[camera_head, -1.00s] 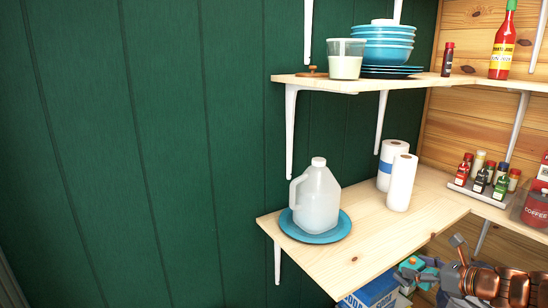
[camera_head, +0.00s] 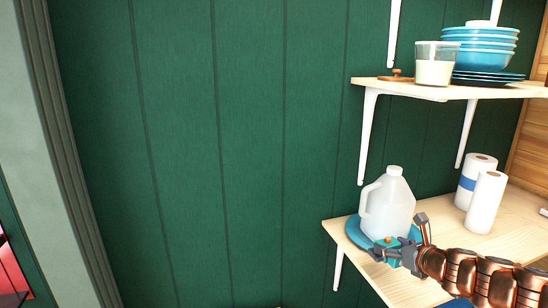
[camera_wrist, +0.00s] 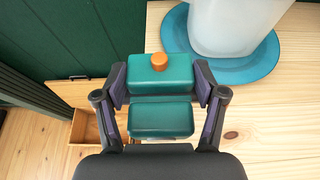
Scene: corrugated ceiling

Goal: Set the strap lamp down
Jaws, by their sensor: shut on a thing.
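The strap lamp is a teal two-part block with an orange knob (camera_wrist: 160,72). It sits between the two fingers of my gripper (camera_wrist: 161,88) in the wrist view, and the gripper is shut on it. In the head view my gripper (camera_head: 402,244) is at the front of the lower shelf (camera_head: 400,283), just in front of the white jug. Only a small teal part of the lamp with its orange knob (camera_head: 388,240) shows there. The lamp's underside is hidden, and I cannot tell its height over the shelf.
The white jug (camera_head: 388,207) stands on a blue plate (camera_wrist: 262,65) close beyond the lamp. Two paper rolls (camera_head: 487,201) stand farther right. An upper shelf (camera_head: 450,93) holds a cup and bowls. A wooden box (camera_wrist: 88,127) is at left in the wrist view. Bare wood lies right of the gripper.

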